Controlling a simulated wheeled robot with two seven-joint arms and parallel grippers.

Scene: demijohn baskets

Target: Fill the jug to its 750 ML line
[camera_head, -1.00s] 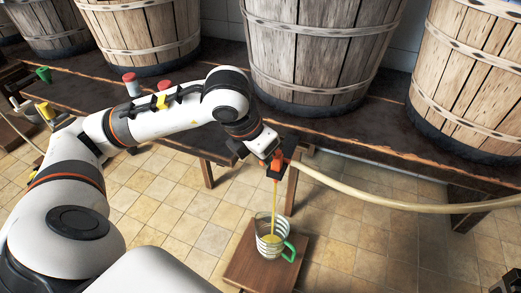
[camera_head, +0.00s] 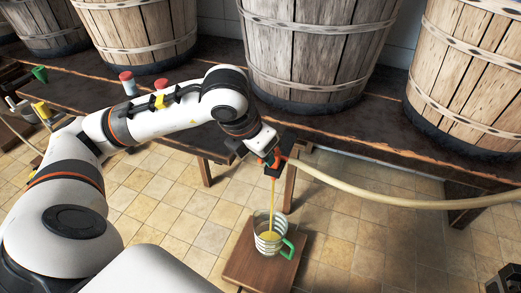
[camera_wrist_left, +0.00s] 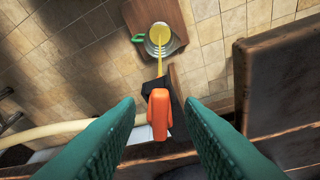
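The clear jug (camera_head: 262,246) with white rings and a green handle stands upright on a wooden stool. Yellow liquid (camera_wrist_left: 159,34) is inside it. A yellow stream (camera_head: 272,205) falls into it from the orange-and-black tap (camera_head: 270,161) above. My left gripper (camera_head: 272,152) is at the tap. In the left wrist view, its green fingers (camera_wrist_left: 161,105) stand apart on either side of the orange lever (camera_wrist_left: 159,112), with gaps visible. The 750 ML mark cannot be read. A dark part (camera_head: 506,279) at the bottom right corner may be my right gripper; its fingers cannot be made out.
The stool top (camera_head: 238,262) is bare left of the jug. A pale hose (camera_head: 400,201) runs right from the tap. Large wooden barrels (camera_head: 310,50) stand on a dark bench (camera_head: 370,130). Red-topped items and a green cup (camera_head: 40,74) are on the bench at left.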

